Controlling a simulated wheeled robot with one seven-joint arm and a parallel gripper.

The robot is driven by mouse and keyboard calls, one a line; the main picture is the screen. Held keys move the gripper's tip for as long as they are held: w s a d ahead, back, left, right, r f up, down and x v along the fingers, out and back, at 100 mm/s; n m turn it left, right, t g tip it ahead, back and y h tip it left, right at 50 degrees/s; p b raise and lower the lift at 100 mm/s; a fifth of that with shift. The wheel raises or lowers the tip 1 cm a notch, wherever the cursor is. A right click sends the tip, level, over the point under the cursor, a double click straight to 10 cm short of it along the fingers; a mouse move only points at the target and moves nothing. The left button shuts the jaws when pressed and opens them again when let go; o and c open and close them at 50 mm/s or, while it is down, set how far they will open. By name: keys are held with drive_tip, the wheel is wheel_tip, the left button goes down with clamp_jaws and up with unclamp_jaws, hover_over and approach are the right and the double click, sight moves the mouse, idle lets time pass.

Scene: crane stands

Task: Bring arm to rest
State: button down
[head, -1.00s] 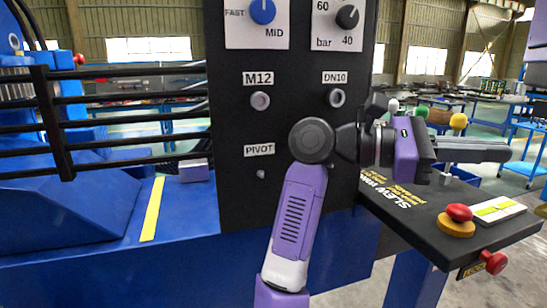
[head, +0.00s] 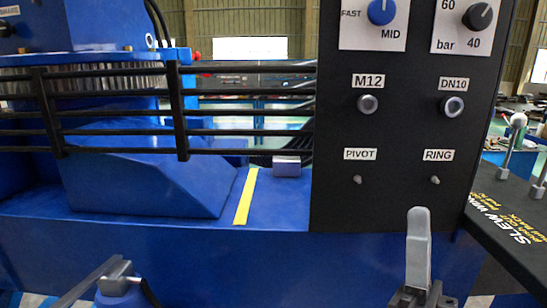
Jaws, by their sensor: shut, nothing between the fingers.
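My gripper (head: 418,225) stands at the lower right of the head view, pointing upward. Its grey fingers show as one narrow upright piece above a dark base, shut with nothing held. It is in front of the blue beam, below the black panel, and looks clear of both. The rest of the arm is below the picture or hidden.
The black panel (head: 335,190) with knobs, ports and pegs stands right of centre. A blue beam (head: 270,268) crosses below. Black rails (head: 110,133) are at left, a black shelf (head: 490,240) with levers at right. A grey bar (head: 85,284) is at lower left.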

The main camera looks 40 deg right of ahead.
drive_tip(key=w+a+f+n+t+y, duration=0.1)
drive_tip(key=a+f+n+y, duration=0.4)
drive_tip(key=f+n+y, duration=0.65)
drive_tip(key=s+a+f+n+g+y, duration=0.3)
drive_tip(key=s+a+f+g+y, duration=0.1)
drive_tip(key=f, duration=0.5)
drive_tip(key=s+a+f+n+g+y, duration=0.3)
drive_tip(key=s+a+f+g, duration=0.3)
drive_tip(key=s+f, duration=0.3)
drive_tip(key=shift+s+a+f+n+y, duration=0.15)
drive_tip(key=shift+a+f+n+y, duration=0.3)
drive_tip(key=shift+y, duration=0.3)
